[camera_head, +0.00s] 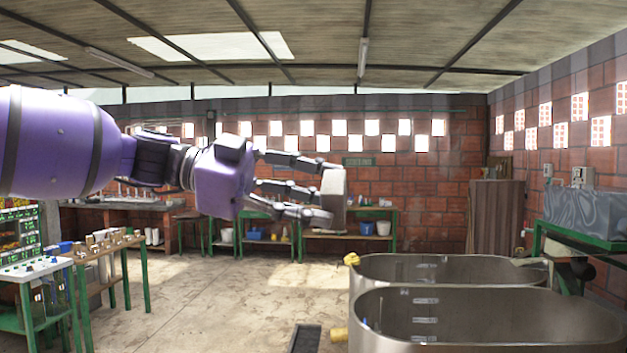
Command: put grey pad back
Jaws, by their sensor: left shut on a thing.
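My left arm reaches in from the left, and my left gripper (318,188) is raised in mid-air near the middle of the head view. Its dark fingers are shut on the grey pad (334,188), a small grey-beige piece with a brownish edge. The pad is seen partly edge-on, and the fingers hide part of it. It is held clear of any surface. My right gripper is not in view.
Two large steel tanks (480,318) stand at the lower right. A green bench (350,236) with small items is at the back wall. A wooden-topped table (108,246) and an electronics stand (36,268) are at left. Open concrete floor (230,300) lies between.

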